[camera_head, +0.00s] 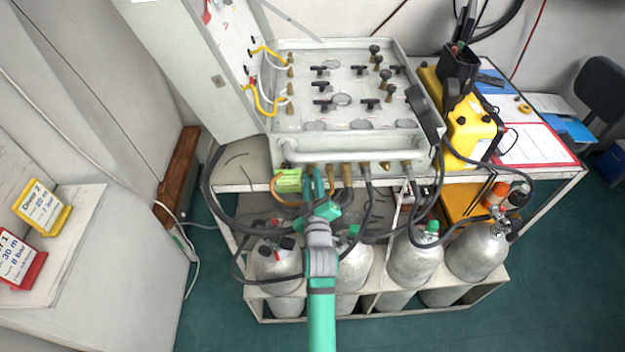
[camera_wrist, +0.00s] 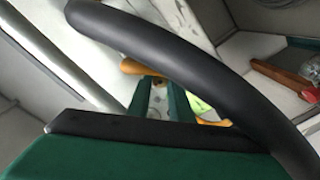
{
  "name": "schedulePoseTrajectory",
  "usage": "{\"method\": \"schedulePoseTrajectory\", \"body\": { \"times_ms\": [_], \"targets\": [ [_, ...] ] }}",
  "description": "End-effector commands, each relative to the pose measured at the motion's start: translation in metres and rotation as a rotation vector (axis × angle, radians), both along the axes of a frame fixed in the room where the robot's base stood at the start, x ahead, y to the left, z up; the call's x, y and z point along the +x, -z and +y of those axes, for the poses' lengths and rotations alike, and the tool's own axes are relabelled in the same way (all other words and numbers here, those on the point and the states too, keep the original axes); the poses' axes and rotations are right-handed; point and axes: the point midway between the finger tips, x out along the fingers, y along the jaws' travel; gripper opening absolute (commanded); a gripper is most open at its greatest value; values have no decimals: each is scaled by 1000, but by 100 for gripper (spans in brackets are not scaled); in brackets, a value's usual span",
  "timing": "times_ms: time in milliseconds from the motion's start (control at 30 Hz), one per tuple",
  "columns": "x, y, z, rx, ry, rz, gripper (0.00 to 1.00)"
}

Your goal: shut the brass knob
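Several brass fittings line the front lower edge of the grey air panel, among them a brass fitting (camera_head: 347,175) just right of my gripper. Dark knobs on brass stems (camera_head: 380,63) stand on the panel's top at right. I cannot tell which is the brass knob of the task. My gripper (camera_head: 319,174) is at the panel's front edge, beside a yellow-green tag (camera_head: 289,181). In the wrist view its green fingers (camera_wrist: 159,98) are apart, with a pale gap and small brass-coloured spots between them. A black hose hides much of that view.
A thick black hose (camera_wrist: 165,45) crosses close before the wrist camera. Other hoses hang from the panel's front to silver cylinders (camera_head: 415,262) in a white rack below. A yellow case (camera_head: 469,130) and a red clipboard (camera_head: 535,146) lie at right.

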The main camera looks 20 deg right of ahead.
Motion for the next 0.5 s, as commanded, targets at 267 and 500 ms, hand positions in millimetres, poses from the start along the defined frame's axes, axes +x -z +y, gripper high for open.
{"method": "schedulePoseTrajectory", "body": {
  "times_ms": [267, 500],
  "targets": [
    [0, 0, 0, 20, 1, -6, 0],
    [0, 0, -1, 126, 1, -37, 0]
  ]
}}
